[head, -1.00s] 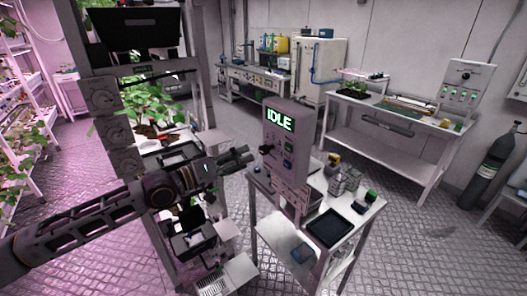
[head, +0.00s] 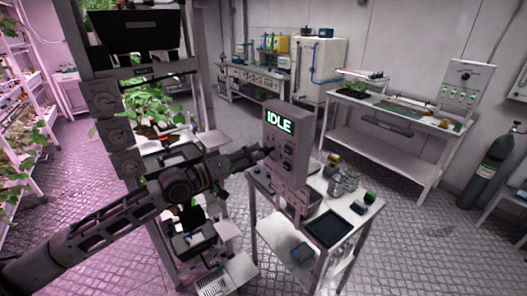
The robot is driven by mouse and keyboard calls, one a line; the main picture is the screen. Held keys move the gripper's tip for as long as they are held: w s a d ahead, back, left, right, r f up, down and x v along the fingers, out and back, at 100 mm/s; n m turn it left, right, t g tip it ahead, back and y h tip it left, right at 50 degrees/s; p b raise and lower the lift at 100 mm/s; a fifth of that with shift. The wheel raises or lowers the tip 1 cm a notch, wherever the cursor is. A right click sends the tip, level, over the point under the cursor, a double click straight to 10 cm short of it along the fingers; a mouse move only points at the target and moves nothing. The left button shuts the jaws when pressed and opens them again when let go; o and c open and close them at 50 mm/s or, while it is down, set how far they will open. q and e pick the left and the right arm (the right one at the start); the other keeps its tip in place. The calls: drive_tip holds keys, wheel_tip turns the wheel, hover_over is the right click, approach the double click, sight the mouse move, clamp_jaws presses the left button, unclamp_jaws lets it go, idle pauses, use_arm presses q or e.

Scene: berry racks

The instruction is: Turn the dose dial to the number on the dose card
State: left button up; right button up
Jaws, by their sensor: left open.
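A grey dosing unit (head: 299,137) stands on a small white table, its screen (head: 279,121) lit green with "IDLE". The dark dose dial sits on its front left below the screen, now mostly hidden behind my fingers. My left gripper (head: 258,154) is open, with its fingertips at the dial; I cannot tell whether they touch it. Small buttons (head: 288,151) show right of the dial. A pale printed area (head: 288,194) shows low on the unit; its text is too small to read, and I cannot make out a dose card. My right gripper is not in view.
The small table (head: 262,190) also holds a dark tray (head: 328,229), a rack of glassware (head: 345,183) and small bottles. A plant rack (head: 190,80) stands close behind my left arm. Open floor (head: 400,225) lies to the right.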

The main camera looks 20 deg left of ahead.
use_arm(q)
drive_tip(key=shift+p+x, duration=0.55)
drive_tip(key=shift+x, duration=1.8)
drive_tip(key=c, duration=1)
drive_tip(key=shift+c, duration=0.3)
